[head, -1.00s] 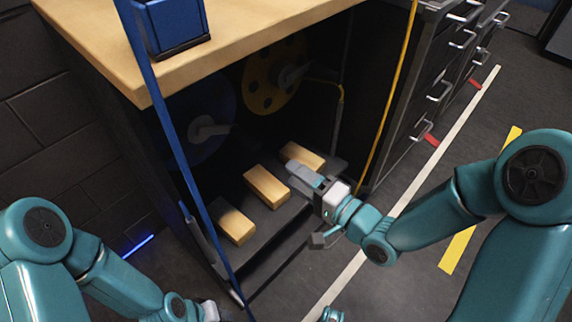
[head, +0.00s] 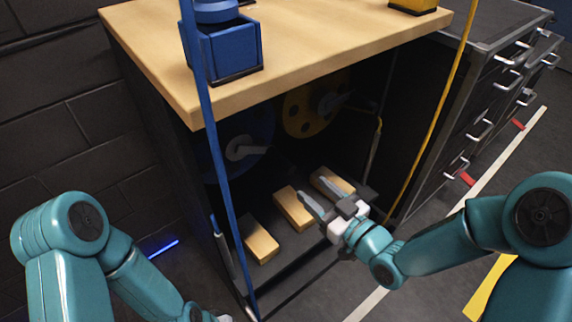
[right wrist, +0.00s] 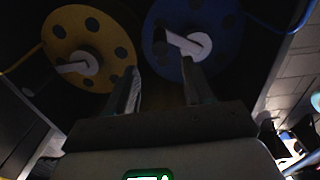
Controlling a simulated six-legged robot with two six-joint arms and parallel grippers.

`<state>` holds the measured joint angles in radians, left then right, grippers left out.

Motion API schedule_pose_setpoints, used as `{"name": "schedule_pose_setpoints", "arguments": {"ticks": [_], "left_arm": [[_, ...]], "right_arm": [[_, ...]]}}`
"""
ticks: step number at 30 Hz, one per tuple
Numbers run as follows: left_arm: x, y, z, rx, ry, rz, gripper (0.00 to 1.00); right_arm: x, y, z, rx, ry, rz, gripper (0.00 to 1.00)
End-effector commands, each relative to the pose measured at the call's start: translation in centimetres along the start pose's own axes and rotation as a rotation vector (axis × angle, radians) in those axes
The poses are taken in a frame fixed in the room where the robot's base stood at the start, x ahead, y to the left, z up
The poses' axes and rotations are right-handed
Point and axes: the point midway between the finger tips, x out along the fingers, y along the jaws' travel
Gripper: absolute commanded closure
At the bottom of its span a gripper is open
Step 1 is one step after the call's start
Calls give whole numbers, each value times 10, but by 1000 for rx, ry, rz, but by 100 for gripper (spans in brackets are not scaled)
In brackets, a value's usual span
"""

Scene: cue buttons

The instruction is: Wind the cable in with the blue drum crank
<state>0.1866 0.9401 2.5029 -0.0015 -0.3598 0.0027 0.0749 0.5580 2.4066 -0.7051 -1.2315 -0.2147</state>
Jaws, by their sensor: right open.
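The blue drum (head: 262,124) stands in the dark space under the wooden top, with a grey crank (head: 245,148) on its face. In the right wrist view the blue drum (right wrist: 222,25) is at top right, and its pale crank (right wrist: 185,42) points left to a dark knob close beyond the finger tips. A blue cable (head: 219,150) hangs in front of the cabinet. My right gripper (head: 320,190) is open and empty above the wooden blocks, apart from the crank; it also shows in the right wrist view (right wrist: 160,80). My left arm is at lower left, its fingers outside the picture.
A yellow drum (head: 297,118) with its own crank is beside the blue one, and a yellow cable (head: 440,110) hangs at right. Three wooden blocks (head: 260,242) lie on the low shelf. A blue box (head: 228,52) stands on the wooden top (head: 320,40). Drawers (head: 480,128) are at right.

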Motion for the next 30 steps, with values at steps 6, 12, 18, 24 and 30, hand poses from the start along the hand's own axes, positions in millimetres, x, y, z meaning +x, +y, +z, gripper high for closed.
{"name": "schedule_pose_setpoints", "arguments": {"ticks": [6,12,18,24,30], "left_arm": [[6,-4,-2,-5,5,-1,60],[10,-6,-3,-8,8,-1,60],[12,-7,-4,-10,10,-1,60],[12,-7,-4,-10,10,-1,60],[12,-6,-4,-10,10,-1,60]], "right_arm": [[54,-2,2,-1,2,-3,47],[91,-1,1,0,2,-1,47],[108,0,0,2,0,0,47],[110,0,0,2,-1,1,47],[110,0,0,2,0,1,83]]}}
